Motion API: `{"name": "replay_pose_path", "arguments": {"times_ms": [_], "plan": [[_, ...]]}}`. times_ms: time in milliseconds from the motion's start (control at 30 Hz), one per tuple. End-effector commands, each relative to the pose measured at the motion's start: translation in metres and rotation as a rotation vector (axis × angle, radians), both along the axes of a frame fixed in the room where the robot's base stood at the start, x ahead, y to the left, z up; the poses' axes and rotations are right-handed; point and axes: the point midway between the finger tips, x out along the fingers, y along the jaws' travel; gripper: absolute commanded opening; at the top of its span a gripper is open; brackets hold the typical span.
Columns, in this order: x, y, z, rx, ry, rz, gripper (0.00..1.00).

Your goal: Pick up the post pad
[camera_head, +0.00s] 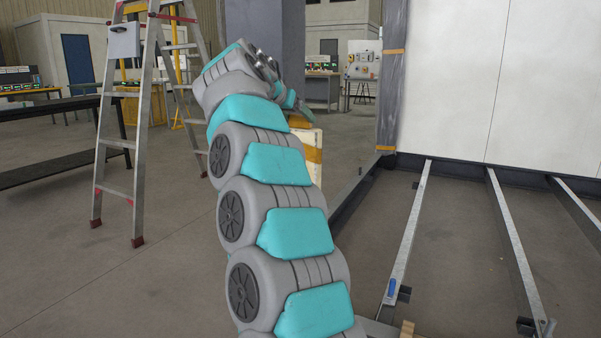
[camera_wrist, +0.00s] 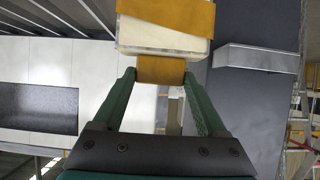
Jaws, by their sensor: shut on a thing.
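The post pad appears to be the pale block with orange bands (camera_wrist: 165,36) at the top of the wrist view. An orange part of it sits between the two green fingertips of my gripper (camera_wrist: 160,76), which is shut on it. In the head view the pale and orange pad (camera_head: 313,160) shows behind my arm, partly hidden by it. My gripper's fingertips are hard to make out there, above the pad.
A stepladder (camera_head: 145,120) stands at the left. A grey post with orange bands (camera_head: 391,80) and a white wall panel (camera_head: 500,80) stand at the right. Metal floor rails (camera_head: 408,230) run in front of the panel. Floor between ladder and arm is clear.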

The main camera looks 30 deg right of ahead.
Motion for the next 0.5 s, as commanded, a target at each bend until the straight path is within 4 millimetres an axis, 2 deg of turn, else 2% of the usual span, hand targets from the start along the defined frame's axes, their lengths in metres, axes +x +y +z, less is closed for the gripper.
{"name": "replay_pose_path", "arguments": {"times_ms": [67, 400, 500], "plan": [[0.0, 0.0, -0.0001, 0.0, 0.0, 0.0, 0.38], [-0.0001, 0.0, 0.0, 0.0, 0.0, 0.0, 0.0], [-0.0001, 0.0, 0.0, 0.0, 0.0, 0.0, 0.0]]}}
